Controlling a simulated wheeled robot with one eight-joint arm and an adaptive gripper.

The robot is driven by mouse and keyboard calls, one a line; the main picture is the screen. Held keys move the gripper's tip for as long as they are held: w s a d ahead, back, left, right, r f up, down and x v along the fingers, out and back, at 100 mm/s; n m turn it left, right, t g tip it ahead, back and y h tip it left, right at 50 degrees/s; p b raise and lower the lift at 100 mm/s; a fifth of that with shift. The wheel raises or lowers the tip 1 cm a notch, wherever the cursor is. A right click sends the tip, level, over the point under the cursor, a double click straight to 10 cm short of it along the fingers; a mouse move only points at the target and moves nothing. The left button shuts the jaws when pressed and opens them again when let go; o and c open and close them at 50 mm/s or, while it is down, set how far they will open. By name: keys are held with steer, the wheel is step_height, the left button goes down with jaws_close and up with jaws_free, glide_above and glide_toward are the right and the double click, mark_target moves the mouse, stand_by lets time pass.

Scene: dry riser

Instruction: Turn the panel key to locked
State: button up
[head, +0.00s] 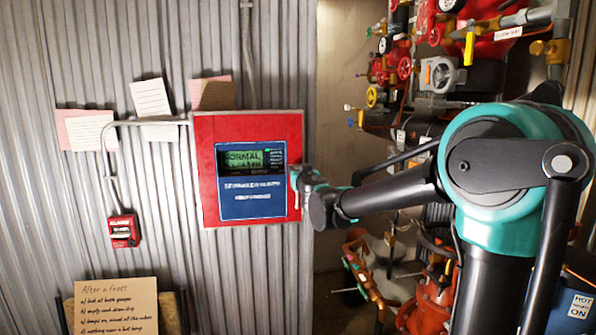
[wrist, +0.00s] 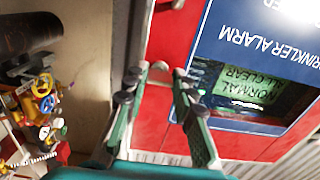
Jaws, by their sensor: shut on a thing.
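The red alarm panel (head: 208,160) hangs on the corrugated wall, with a blue plate and a lit green screen (head: 245,159) reading "NORMAL". In the wrist view the panel (wrist: 172,40) appears upside down, and its screen (wrist: 247,90) reads "NORMAL ALL CLEAR". My gripper (head: 297,180) is at the panel's right edge and hides that part in the head view. In the wrist view my gripper (wrist: 156,76) has its fingertips around the small panel key (wrist: 160,66), shut on it. The key is mostly hidden, and I cannot tell which way it is turned.
Pipes, valves and handwheels (head: 440,75) crowd the recess to the right. A small red alarm box (head: 123,230) and conduit are left of the panel. Paper notes (head: 151,97) hang above, and a cardboard sign (head: 117,305) stands at lower left.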

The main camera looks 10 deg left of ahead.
steer(key=shift+n, duration=0.3)
jaws_close()
steer(key=shift+n, duration=8.7)
steer(key=o, duration=1)
jaws_free()
steer(key=shift+o, duration=0.2)
steer(key=shift+s, duration=0.15)
